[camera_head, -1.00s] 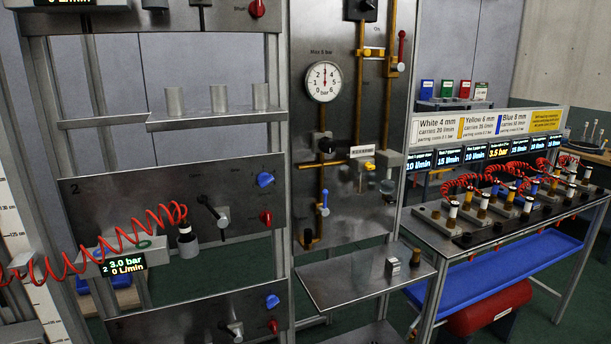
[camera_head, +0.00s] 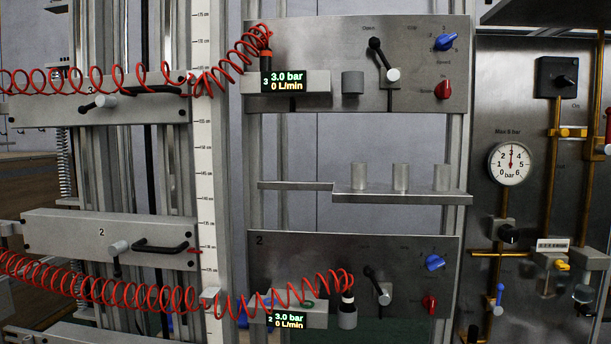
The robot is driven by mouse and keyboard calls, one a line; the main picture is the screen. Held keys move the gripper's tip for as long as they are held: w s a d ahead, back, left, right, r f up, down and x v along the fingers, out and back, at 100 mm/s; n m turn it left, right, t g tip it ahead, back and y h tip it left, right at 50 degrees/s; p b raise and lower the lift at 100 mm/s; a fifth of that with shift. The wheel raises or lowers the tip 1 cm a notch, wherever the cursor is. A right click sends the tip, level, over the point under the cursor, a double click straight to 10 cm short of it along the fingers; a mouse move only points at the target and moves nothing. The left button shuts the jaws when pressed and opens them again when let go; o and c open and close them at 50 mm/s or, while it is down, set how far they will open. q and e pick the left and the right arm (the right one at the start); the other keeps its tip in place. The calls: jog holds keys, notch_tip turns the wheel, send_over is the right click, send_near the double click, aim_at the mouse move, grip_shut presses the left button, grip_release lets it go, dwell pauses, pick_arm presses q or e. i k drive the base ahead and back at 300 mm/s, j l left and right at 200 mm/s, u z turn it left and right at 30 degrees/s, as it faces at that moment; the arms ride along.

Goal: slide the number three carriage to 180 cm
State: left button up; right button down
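The number three carriage (camera_head: 50,112) is a grey plate at the upper left. It has a black bar handle (camera_head: 155,90) and a lever with a pale round knob (camera_head: 105,101). Its right end is beside a white vertical scale (camera_head: 205,130), with a small red pointer near the scale's edge. The scale's figures are too small to read surely. A red coiled hose (camera_head: 130,78) crosses the carriage and runs to a fitting at panel 3 (camera_head: 418,85). Neither of my grippers is in view.
The number two carriage (camera_head: 60,235) sits lower on the same rails, with its own red hose (camera_head: 110,290). Panel 2 (camera_head: 345,248) and a shelf with metal cups (camera_head: 400,198) are to the right. A pressure gauge (camera_head: 510,163) is farther right.

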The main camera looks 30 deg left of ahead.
aim_at(170, 104)
jog(key=u, duration=2.1)
